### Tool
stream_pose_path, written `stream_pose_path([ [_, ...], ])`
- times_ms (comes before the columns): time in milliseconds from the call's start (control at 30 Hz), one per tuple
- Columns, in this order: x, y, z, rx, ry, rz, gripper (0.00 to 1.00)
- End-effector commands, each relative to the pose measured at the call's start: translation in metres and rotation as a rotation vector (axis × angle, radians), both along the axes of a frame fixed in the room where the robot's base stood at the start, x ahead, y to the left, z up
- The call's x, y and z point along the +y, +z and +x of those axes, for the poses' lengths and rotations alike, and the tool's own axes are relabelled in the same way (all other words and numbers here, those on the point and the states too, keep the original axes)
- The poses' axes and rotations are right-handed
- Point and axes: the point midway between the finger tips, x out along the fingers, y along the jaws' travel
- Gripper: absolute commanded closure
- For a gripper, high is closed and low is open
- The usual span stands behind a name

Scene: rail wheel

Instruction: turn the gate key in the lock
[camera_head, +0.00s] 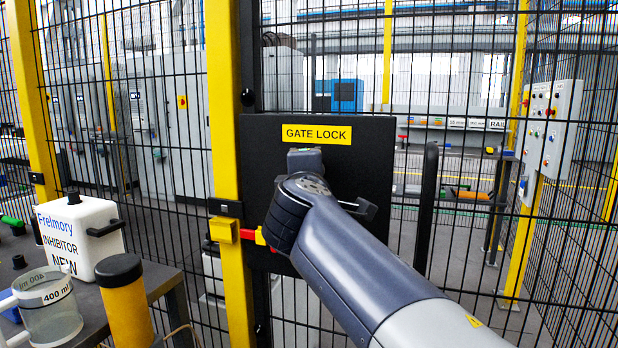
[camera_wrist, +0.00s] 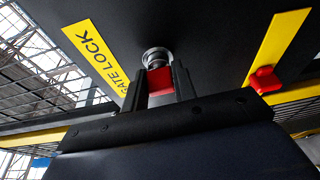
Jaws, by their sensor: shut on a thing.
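The gate lock is a black plate (camera_head: 375,150) with a yellow "GATE LOCK" label (camera_head: 317,134); in the wrist view the label (camera_wrist: 95,60) lies slanted at left. A round metal lock cylinder (camera_wrist: 157,56) sits on the plate in the wrist view. A red key (camera_wrist: 159,80) is at the cylinder, between the two dark fingers of my gripper (camera_wrist: 158,88), which is shut on it. How deep the key sits cannot be seen. In the head view my arm hides the key, the cylinder and my fingertips.
A black upright handle (camera_head: 427,210) is at right. A bench at lower left holds a white canister (camera_head: 80,235), a yellow bottle (camera_head: 126,300) and a clear jug (camera_head: 48,315).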

Motion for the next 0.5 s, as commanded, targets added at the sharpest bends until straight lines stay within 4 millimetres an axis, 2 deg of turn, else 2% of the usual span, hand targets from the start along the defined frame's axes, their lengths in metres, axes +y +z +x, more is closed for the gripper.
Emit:
stream_pose_path([
  [200, 0.0, -0.0037, -0.0001, -0.022, 0.001, 0.057, 0.99],
  [233, 0.0, -0.0005, -0.0001, -0.021, 0.001, 0.054, 0.71],
  [500, 0.0, 0.0001, -0.0001, -0.02, 0.0, 0.052, 0.49],
])
